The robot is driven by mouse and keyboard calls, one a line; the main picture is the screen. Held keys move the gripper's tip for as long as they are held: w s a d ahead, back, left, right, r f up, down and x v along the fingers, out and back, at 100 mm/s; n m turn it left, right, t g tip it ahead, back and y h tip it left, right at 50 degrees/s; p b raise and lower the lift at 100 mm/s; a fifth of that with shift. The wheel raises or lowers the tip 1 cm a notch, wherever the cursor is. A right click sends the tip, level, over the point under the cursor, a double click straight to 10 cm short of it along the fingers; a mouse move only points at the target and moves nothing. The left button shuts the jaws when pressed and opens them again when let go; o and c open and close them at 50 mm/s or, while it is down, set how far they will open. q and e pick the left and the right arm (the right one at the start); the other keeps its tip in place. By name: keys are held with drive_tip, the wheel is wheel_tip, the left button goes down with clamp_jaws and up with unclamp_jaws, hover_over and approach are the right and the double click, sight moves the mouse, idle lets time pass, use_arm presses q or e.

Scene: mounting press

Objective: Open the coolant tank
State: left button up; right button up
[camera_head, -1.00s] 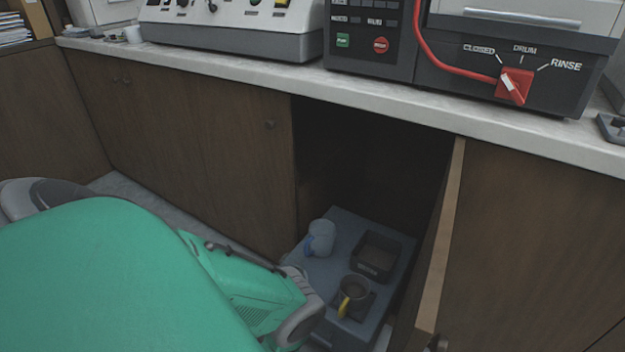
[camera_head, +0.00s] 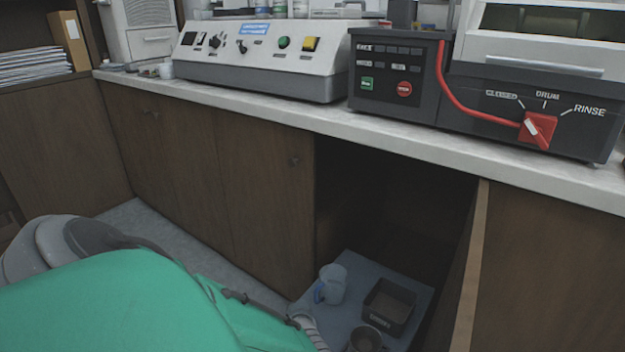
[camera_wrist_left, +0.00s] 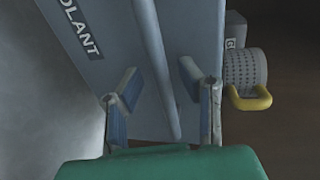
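The coolant tank (camera_head: 345,272) is a blue-grey box low inside the open cabinet. In the left wrist view it fills the middle, with a dark label (camera_wrist_left: 80,30) reading "OLANT" and a long raised edge. My left gripper (camera_wrist_left: 157,76) is open, with one blue-padded finger on each side of that edge. Contact with the edge cannot be told. In the head view my green left arm hides the gripper. On the tank top are a pale blue cup (camera_head: 332,284), a black square tray (camera_head: 389,306) and a mug (camera_head: 366,340). My right gripper is not in view.
The open cabinet door (camera_head: 468,270) stands right of the tank. The counter (camera_head: 270,112) overhangs above, carrying a control box (camera_head: 262,60) and a press with a red knob (camera_head: 537,130). A mesh cup with a yellow handle (camera_wrist_left: 250,98) is close right of the gripper.

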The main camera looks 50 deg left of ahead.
use_arm(q)
drive_tip(key=v, duration=1.2)
drive_tip(key=shift+w+f, duration=0.1)
idle(0.4)
drive_tip(key=w+n+g+h, duration=0.1)
drive_tip(key=w+n+g, duration=0.3)
drive_tip(key=w, duration=0.4)
drive_tip(key=d+r+n+g+h, duration=0.25)
drive_tip(key=r+n+g, duration=0.2)
drive_tip(key=r, duration=0.25)
drive_tip(key=s+d+r+n+g+h, duration=0.1)
drive_tip(key=s+d+r+n+g, duration=0.2)
drive_tip(key=r, duration=0.4)
drive_tip(key=s+d+r+n+g, duration=0.1)
drive_tip(key=s+r+n+g, duration=0.1)
drive_tip(key=s+r+g, duration=0.3)
wheel_tip(320, 180, up, 15)
drive_tip(key=t+p, duration=0.2)
drive_tip(key=p, duration=1.2)
drive_tip(key=shift+w+f, duration=0.2)
drive_tip(key=shift+w, duration=0.25)
